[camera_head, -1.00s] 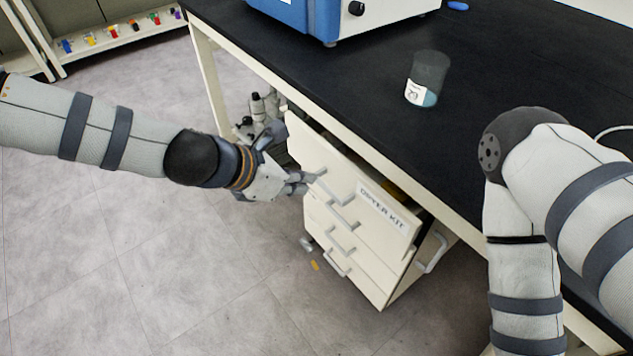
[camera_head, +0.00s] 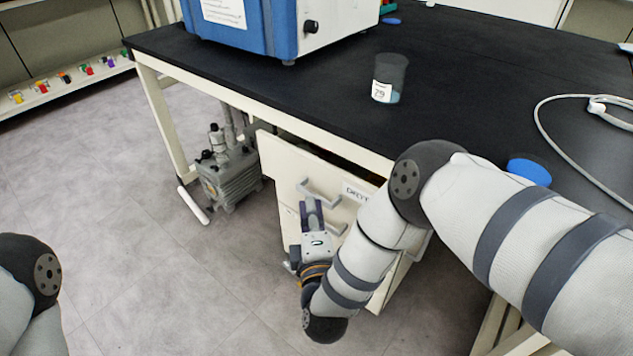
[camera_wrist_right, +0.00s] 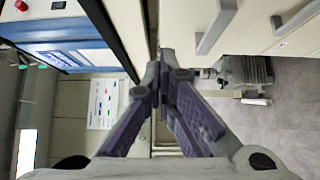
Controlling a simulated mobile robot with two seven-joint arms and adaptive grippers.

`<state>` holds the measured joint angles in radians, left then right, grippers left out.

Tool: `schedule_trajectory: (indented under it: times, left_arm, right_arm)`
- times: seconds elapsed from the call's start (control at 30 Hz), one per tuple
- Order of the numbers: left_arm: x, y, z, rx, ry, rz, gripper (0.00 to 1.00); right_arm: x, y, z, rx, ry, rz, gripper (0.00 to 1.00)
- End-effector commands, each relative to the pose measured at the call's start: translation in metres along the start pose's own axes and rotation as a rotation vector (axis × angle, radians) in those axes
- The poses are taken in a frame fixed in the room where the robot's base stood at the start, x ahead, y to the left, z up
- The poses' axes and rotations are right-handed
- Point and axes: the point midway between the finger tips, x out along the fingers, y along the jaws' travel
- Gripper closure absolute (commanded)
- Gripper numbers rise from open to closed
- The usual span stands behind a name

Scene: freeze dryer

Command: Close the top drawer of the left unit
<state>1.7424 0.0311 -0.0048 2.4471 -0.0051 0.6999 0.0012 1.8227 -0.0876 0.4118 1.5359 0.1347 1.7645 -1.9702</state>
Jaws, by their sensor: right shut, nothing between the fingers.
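The left unit (camera_head: 284,206) is a cream drawer cabinet under the black bench. Its top drawer (camera_head: 280,164) has a grey bar handle (camera_head: 318,192) and a white label partly covered by my right arm. A dark gap shows behind the top edge of its front, so it stands somewhat open. My right gripper (camera_head: 312,204) is shut and empty, in front of the drawer fronts just below the top handle; whether it touches is unclear. In the right wrist view my gripper's fingers (camera_wrist_right: 163,72) are together, with a drawer handle (camera_wrist_right: 216,25) to their right. My left gripper is out of view.
The black bench top (camera_head: 300,100) overhangs the drawers. It carries a blue-and-white machine (camera_head: 270,25), a labelled beaker (camera_head: 390,80) and a blue round object (camera_head: 530,171). A grey pump (camera_head: 230,175) stands on the floor left of the unit. Floor to the left is clear.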

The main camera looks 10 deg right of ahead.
Motion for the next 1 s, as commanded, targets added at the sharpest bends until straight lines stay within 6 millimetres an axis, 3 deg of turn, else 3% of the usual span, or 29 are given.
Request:
schedule_trajectory:
  times: [0.27, 0.4, 1.0]
  left_arm:
    - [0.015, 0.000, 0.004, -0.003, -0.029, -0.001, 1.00]
    - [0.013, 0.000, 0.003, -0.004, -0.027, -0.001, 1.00]
    - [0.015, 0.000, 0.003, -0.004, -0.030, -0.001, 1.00]
  right_arm:
    - [0.060, -0.004, 0.001, 0.002, -0.001, -0.003, 1.00]
    - [0.077, -0.002, 0.017, 0.000, 0.000, -0.003, 1.00]
    - [0.094, -0.002, 0.033, -0.001, 0.003, -0.002, 1.00]
